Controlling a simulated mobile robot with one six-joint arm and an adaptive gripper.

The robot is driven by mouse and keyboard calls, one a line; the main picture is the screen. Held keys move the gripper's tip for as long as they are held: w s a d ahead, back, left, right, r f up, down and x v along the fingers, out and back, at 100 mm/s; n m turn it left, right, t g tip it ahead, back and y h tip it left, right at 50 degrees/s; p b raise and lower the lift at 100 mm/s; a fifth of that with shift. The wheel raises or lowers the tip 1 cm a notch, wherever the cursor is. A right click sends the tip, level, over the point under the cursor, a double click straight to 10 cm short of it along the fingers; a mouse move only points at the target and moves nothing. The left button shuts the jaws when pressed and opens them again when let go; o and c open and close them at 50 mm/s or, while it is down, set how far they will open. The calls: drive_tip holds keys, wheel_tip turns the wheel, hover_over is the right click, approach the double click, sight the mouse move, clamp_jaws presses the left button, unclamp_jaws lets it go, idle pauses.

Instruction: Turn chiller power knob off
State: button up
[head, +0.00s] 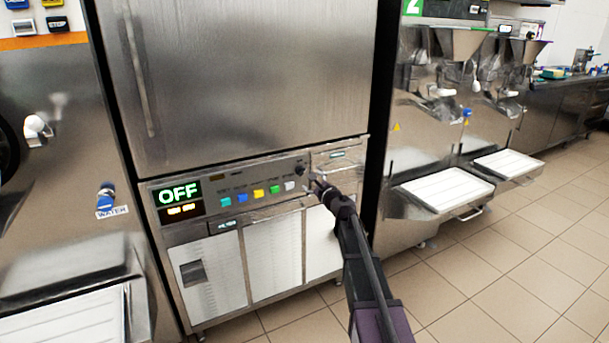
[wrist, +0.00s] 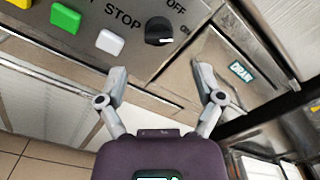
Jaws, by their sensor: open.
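The chiller power knob (wrist: 159,30) is a small black round knob on the steel control panel, with OFF lettering above it and a partly visible ON to its right. A pale mark shows along its lower edge; I cannot tell clearly which label it points to. In the head view the knob (head: 300,168) is a small dark spot at the panel's right end. The chiller display (head: 180,193) reads OFF in green. My gripper (wrist: 160,70) is open and empty, its fingertips spread just below the knob in the wrist view, apart from it. The head view shows my gripper (head: 317,180) close to the panel.
Coloured buttons (head: 258,194) sit in a row left of the knob; a white STOP button (wrist: 110,41) is nearest. A DRAW-marked steel drawer front (wrist: 240,71) is to the right. Batch freezers with white trays (head: 447,187) stand right. Tiled floor (head: 500,260) is clear.

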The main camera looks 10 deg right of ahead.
sight(303, 172)
drive_tip(key=shift+x, duration=3.15)
drive_tip(key=shift+c, duration=0.2)
drive_tip(key=c, duration=1.1)
